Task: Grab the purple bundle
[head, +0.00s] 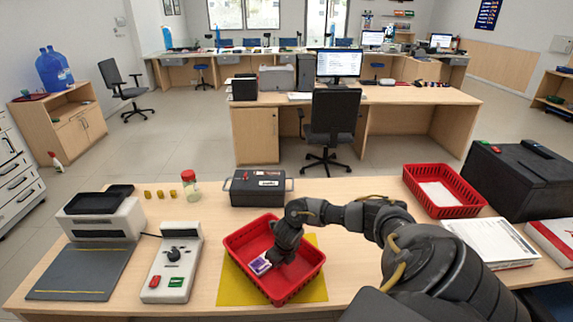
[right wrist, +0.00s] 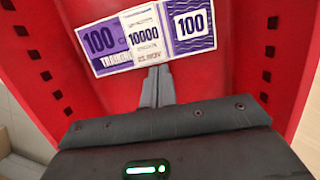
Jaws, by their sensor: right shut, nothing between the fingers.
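The purple bundle (head: 260,265) is a banknote bundle with a white band, lying in the red tray (head: 308,283) on the counter. In the right wrist view the bundle (right wrist: 108,38) shows "100" at both ends and "10000" on its band. My right gripper (right wrist: 156,72) reaches down into the tray. Its fingers are shut together and empty, with the tips at the near edge of the bundle. I cannot tell whether they touch it. In the head view my right gripper (head: 274,258) hides part of the tray floor. My left gripper is not in view.
The tray stands on a yellow mat (head: 231,288). A second red basket (head: 446,203) stands at the right. The tray walls surround my right gripper.

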